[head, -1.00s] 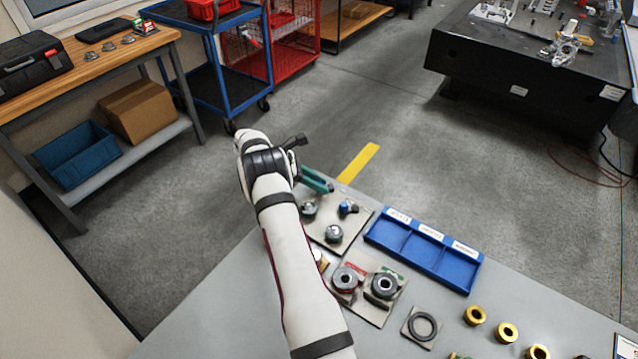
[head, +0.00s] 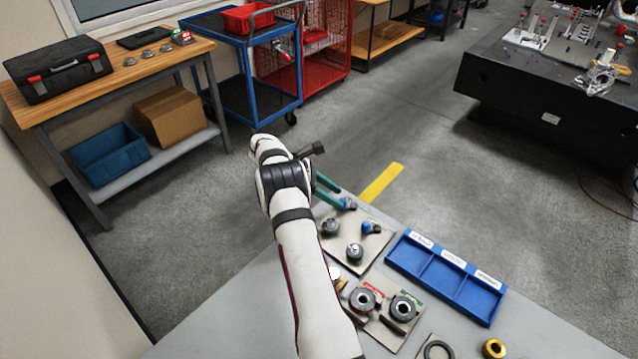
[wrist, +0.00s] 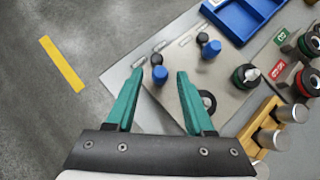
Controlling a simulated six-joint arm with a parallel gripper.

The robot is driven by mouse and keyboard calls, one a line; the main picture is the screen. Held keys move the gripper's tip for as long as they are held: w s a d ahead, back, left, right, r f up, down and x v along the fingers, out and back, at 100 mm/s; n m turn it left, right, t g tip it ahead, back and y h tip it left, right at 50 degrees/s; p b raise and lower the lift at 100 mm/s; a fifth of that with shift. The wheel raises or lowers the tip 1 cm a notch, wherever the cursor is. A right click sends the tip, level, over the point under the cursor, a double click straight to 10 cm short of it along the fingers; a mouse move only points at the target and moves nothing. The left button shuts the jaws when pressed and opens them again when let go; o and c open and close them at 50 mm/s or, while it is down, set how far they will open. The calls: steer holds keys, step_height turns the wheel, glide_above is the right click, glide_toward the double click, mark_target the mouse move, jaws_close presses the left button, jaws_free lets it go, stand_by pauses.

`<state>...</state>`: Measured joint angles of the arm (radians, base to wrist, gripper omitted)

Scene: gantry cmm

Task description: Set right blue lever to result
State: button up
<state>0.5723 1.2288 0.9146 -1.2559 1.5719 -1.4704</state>
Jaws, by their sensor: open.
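The pale lever plate bears two blue levers and two round dark-and-metal knobs. In the wrist view, one blue lever (wrist: 210,48) stands farther up and right, near the tray; it also shows in the head view (head: 371,228). The other blue lever (wrist: 160,74) is lower left, close to the left fingertip; it shows in the head view (head: 348,203) beside my fingers. My gripper (wrist: 159,78) has teal fingers spread apart over the plate's edge, with nothing held between them. The label text is too small to read.
A blue three-compartment tray (head: 447,270) is right of the plate. Ring gauges (head: 363,299) with red and green labels are in front. A wooden block (wrist: 262,128) with metal cylinders is at lower right in the wrist view. Open floor lies beyond the table edge.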

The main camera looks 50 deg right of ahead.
steer(key=v, duration=1.2)
steer(key=shift+a, duration=0.15)
steer(key=shift+w, duration=0.15)
steer(key=s+a+r+m+t+y, duration=0.1)
steer(key=s+a+r+m, duration=0.2)
steer(key=a, duration=0.4)
steer(key=s+a+r+m+t+y, duration=0.1)
steer(key=s+a+r+t, duration=0.1)
steer(key=a+r, duration=0.5)
steer(key=s+a+r+m+t+y, duration=0.1)
steer(key=s+a+r+m+y, duration=0.15)
steer(key=a, duration=0.55)
steer(key=s+a+f+m+t+y, duration=0.1)
steer(key=s+a+m, duration=0.3)
steer(key=s+a, duration=0.4)
steer(key=s+a+f+m+t+y, duration=0.1)
steer(key=s+a+f+m+y, duration=0.1)
steer(key=s+a, duration=0.6)
steer(key=s+f+m, duration=0.1)
steer(key=s+m, duration=0.1)
steer(key=s, duration=0.2)
steer(key=shift+s+y, duration=0.1)
steer(key=shift+y, duration=0.15)
